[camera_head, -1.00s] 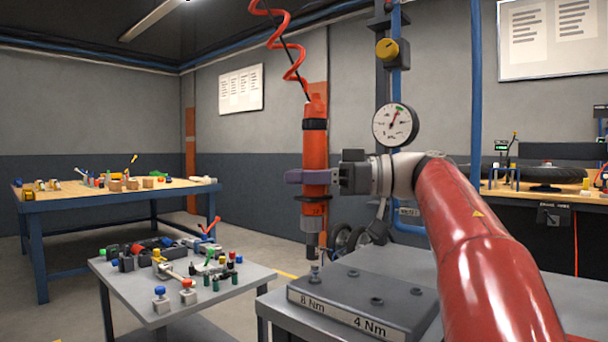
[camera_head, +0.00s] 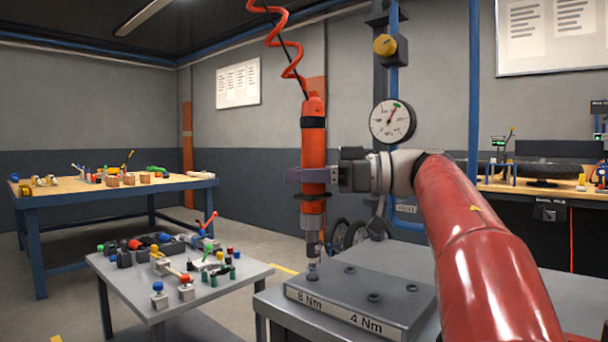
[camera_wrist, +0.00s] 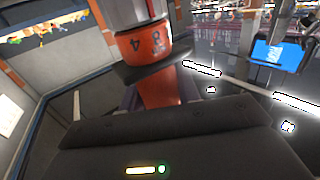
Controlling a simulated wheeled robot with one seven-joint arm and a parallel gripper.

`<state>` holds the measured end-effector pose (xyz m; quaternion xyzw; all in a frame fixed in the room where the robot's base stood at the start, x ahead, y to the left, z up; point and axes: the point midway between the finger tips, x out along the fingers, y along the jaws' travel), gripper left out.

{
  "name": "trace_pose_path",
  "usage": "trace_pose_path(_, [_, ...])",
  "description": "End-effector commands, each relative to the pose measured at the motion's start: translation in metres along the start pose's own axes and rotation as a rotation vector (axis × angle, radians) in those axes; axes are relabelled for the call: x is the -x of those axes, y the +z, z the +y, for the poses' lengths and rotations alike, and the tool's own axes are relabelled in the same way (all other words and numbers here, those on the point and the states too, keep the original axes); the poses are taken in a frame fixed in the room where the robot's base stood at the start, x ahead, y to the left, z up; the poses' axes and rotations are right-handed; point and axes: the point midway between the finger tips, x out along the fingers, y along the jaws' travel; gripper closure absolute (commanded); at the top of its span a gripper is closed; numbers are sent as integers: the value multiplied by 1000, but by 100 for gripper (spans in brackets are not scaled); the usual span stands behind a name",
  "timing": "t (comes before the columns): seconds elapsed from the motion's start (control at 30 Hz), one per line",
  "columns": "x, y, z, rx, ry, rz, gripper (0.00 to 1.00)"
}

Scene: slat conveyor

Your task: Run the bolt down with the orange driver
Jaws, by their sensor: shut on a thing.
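The orange driver (camera_head: 313,150) hangs upright from a coiled red hose. My gripper (camera_head: 308,176) is shut around its lower body from the right; the wrist view shows the driver's orange ring (camera_wrist: 143,45), marked 8 and 4, beyond the jaws. The driver's grey nose points straight down at the bolt (camera_head: 312,273), which stands near the back left corner of the grey block (camera_head: 372,322). The nose tip meets or nearly meets the bolt head; exact seating is too small to tell. The block's front is labelled 8 Nm and 4 Nm.
A round dial gauge (camera_head: 392,121) hangs on a post behind my wrist. Several other holes show in the block's top. A low grey table (camera_head: 205,292) with small coloured parts stands left, a wooden workbench (camera_head: 60,196) behind it. Open floor lies between them.

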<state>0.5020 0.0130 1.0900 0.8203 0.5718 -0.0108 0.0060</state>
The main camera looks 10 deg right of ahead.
Motion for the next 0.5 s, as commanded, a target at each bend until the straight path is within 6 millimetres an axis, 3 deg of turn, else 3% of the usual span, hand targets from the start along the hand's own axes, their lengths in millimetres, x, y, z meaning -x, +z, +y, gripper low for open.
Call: trace_pose_path(0.5, [0,8,1,-2,2,0,100])
